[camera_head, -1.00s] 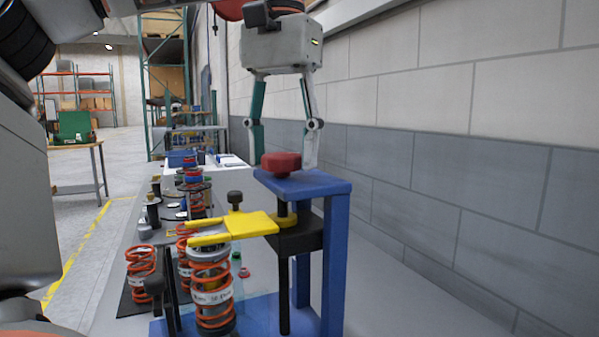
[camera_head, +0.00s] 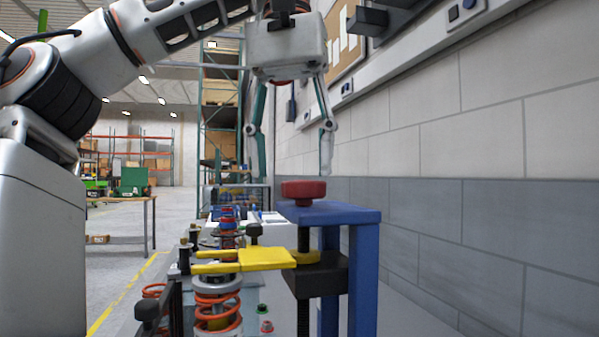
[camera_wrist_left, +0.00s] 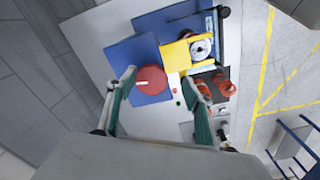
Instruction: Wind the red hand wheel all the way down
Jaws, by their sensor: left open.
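The red hand wheel (camera_head: 303,190) sits on the top plate of the blue frame (camera_head: 345,213). A yellow arm (camera_head: 262,258) reaches left from a black carriage (camera_head: 322,278) below that plate, over an orange coil spring (camera_head: 217,312). My left gripper (camera_head: 291,172) is open and points down above the wheel, its fingertips apart on either side and seemingly just above it. In the left wrist view the wheel (camera_wrist_left: 152,80) lies between the open fingers (camera_wrist_left: 161,80), nearer the left one. No contact shows. My right gripper is not in view.
A wall (camera_head: 500,130) runs close along the right side. More parts stand on the bench behind the spring, including a black knob (camera_head: 254,231). Shelving (camera_head: 220,100) stands far back. The floor at left has a yellow line (camera_head: 125,295).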

